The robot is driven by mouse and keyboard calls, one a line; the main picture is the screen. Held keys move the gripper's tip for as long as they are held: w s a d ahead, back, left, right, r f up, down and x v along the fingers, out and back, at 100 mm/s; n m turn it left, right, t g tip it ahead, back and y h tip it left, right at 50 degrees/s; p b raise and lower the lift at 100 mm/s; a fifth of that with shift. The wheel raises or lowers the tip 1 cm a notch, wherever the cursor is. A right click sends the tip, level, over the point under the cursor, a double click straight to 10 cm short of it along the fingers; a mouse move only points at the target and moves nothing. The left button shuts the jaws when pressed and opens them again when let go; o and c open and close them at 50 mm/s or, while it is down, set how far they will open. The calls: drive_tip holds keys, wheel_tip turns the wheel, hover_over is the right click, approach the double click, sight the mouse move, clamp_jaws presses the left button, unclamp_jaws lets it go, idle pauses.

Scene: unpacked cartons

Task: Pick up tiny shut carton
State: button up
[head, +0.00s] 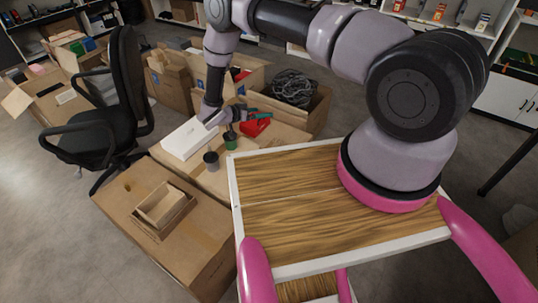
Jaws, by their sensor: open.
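A small white carton (188,139), which looks shut, lies flat on top of a large brown box (213,184) at the centre left. My gripper (226,122) is above the right end of this area, beside the white carton and close over several small items. It is open and appears empty. The fingertips are small in this view, so I cannot tell their exact height or whether they touch anything. A small open brown carton (166,207) sits on the nearer large box, with its inside showing.
A dark cup (211,161), a green pot (230,141) and a red object (256,126) crowd the box top. An open carton with black cables (294,88) stands behind. A black office chair (110,110) is at left. Clear floor (45,215) lies at lower left.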

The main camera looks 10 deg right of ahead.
sight(272, 143)
drive_tip(key=s+a+f+t+y, duration=0.1)
drive_tip(key=s+f+t, duration=0.15)
drive_tip(key=f, duration=0.55)
drive_tip(key=s+f+t, duration=0.1)
drive_tip(key=s+f, duration=0.3)
drive_tip(key=f, duration=0.4)
drive_tip(key=x, duration=0.4)
drive_tip(key=shift+w+f, duration=0.1)
drive_tip(key=shift+f, duration=0.25)
drive_tip(key=shift+x, duration=2.95)
drive_tip(key=shift+w, duration=0.15)
drive_tip(key=c, duration=1.4)
drive_tip(key=shift+a, duration=0.1)
drive_tip(key=shift+r, duration=0.1)
